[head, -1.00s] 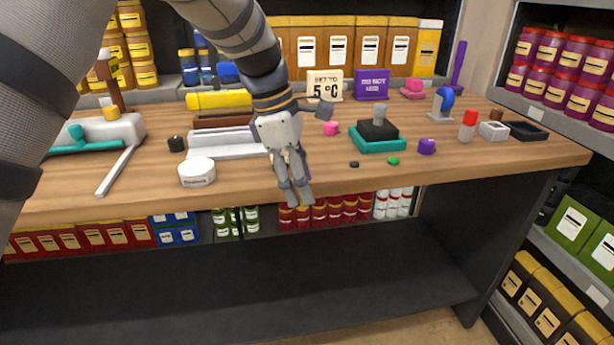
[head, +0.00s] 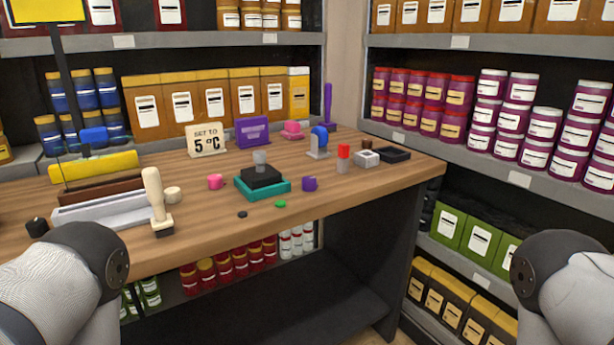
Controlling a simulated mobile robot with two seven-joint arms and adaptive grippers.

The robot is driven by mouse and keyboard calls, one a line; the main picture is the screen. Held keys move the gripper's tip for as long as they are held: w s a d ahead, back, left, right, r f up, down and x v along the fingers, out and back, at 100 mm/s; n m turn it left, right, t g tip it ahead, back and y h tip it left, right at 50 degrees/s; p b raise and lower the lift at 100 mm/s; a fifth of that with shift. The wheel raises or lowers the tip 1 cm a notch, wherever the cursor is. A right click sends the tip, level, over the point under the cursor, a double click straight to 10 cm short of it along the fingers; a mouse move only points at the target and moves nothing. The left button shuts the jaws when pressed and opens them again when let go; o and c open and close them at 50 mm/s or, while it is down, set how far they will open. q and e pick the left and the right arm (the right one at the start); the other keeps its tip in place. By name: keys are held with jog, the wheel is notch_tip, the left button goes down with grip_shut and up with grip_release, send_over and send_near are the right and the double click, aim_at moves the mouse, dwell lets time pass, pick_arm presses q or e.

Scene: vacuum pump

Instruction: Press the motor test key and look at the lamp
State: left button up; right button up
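Neither gripper is in view; only parts of my arms show at the lower left and lower right of the head view. I cannot tell which thing is the motor test key or the lamp. A small green disc (head: 281,204) and a small black disc (head: 242,214) lie near the front edge of the wooden bench (head: 330,195). Behind them a black block (head: 261,176) with a grey knob (head: 260,158) sits on a teal base (head: 264,192). A red-topped grey post (head: 343,157) and a blue round piece on a grey stand (head: 320,140) stand farther right.
A cream-handled tool (head: 154,195) stands upright at the front left, beside a grey tray (head: 98,212). A "SET TO 5 °C" sign (head: 206,140) and a purple sign (head: 253,132) stand at the back. Stocked shelves (head: 480,150) flank the bench at right.

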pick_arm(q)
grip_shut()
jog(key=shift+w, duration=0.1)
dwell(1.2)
